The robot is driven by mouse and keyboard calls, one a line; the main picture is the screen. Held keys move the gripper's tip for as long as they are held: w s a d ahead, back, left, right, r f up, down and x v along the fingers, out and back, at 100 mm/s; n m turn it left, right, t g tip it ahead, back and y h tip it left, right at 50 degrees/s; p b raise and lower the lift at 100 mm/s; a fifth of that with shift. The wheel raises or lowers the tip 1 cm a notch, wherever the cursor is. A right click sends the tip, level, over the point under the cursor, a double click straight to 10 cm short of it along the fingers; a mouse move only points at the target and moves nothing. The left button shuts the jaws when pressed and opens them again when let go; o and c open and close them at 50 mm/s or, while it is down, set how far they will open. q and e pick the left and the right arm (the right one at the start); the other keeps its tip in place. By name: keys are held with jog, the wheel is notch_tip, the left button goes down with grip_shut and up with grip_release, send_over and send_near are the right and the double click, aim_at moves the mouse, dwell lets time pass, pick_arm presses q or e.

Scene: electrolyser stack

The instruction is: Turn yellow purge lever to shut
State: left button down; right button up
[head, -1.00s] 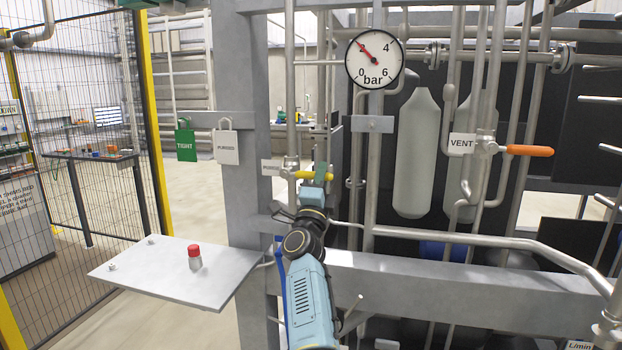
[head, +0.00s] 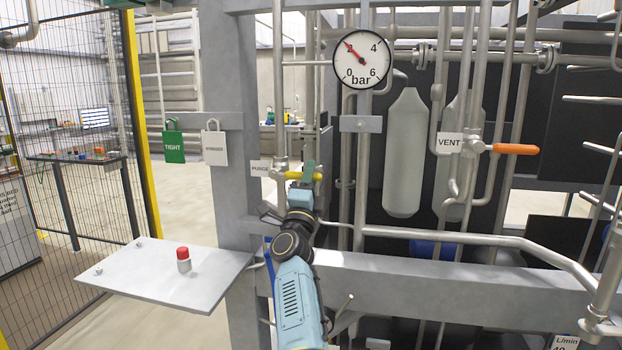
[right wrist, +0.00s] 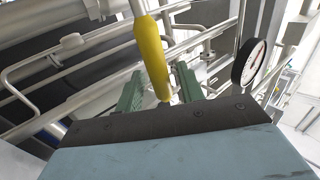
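The yellow purge lever (head: 293,175) sticks out to the right, roughly level, from a valve on a vertical pipe beside the PURGE label (head: 261,168). My right gripper (head: 309,173) is at the lever's outer end, coming from below. In the right wrist view, the yellow lever (right wrist: 150,52) reaches down between the two green fingers of my right gripper (right wrist: 158,88). The fingers are apart, with a gap at the left of the lever; the lever is close to the right finger, and contact cannot be told. My left gripper is not in view.
A pressure gauge (head: 361,59) reads near 2 bar. An orange vent lever (head: 515,149) is at the right. Green (head: 173,146) and white (head: 214,147) tags hang on the frame. A shelf (head: 150,289) at left holds a red-capped item (head: 183,259). Pipes surround the lever.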

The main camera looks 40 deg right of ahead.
jog(key=v, duration=1.3)
jog(key=shift+b, duration=0.35)
jog(key=shift+s, duration=0.1)
